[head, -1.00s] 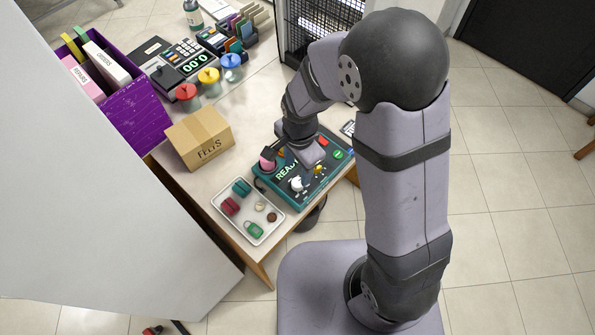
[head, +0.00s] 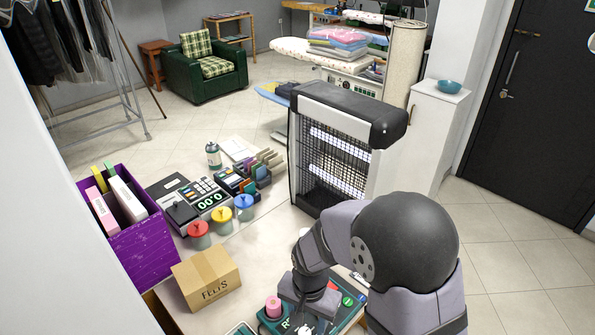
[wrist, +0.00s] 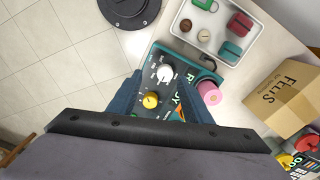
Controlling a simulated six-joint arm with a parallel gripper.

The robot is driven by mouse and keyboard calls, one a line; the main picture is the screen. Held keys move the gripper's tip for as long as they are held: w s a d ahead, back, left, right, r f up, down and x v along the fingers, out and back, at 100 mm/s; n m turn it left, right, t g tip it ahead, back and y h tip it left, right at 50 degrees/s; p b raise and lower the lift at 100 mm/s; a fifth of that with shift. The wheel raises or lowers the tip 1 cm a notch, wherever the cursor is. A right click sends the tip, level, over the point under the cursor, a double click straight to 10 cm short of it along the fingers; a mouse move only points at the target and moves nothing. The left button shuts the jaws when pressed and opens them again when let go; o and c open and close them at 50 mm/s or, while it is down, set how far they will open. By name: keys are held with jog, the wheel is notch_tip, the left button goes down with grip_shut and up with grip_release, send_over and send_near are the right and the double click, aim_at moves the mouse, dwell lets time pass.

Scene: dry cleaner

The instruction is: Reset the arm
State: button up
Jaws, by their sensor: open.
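A teal control panel (head: 345,318) lies at the front of the table, its lower part cut off by the picture's bottom edge. The wrist view shows the panel (wrist: 188,62) with a white knob (wrist: 165,73), a yellow knob (wrist: 151,100) and a partly covered lit display (wrist: 181,100). A pink cylinder-shaped knob (head: 273,306) stands at the panel's left edge; it also shows in the wrist view (wrist: 209,92). A green button (head: 347,301) is at its right. My gripper (wrist: 160,82) is open and empty above the panel, fingers either side of the knobs. I cannot tell whether it touches anything.
A cardboard box (head: 206,279) and a purple crate (head: 145,255) with binders stand left. Lidded jars (head: 222,218) and a card terminal sit behind. A black-topped, grille-fronted unit (head: 337,150) stands behind my arm. A white tray (wrist: 231,52) with small items adjoins the panel.

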jog(key=s+d+r+n+g, duration=0.2)
jog(key=s+d+n, duration=0.4)
jog(key=s+n, duration=0.35)
jog(key=w+d+r+m+t, duration=0.1)
jog(key=d+r+m+t, duration=0.1)
jog(key=d+r+m, duration=0.2)
jog(key=shift+d+r, duration=0.85)
jog(key=shift+d, duration=0.35)
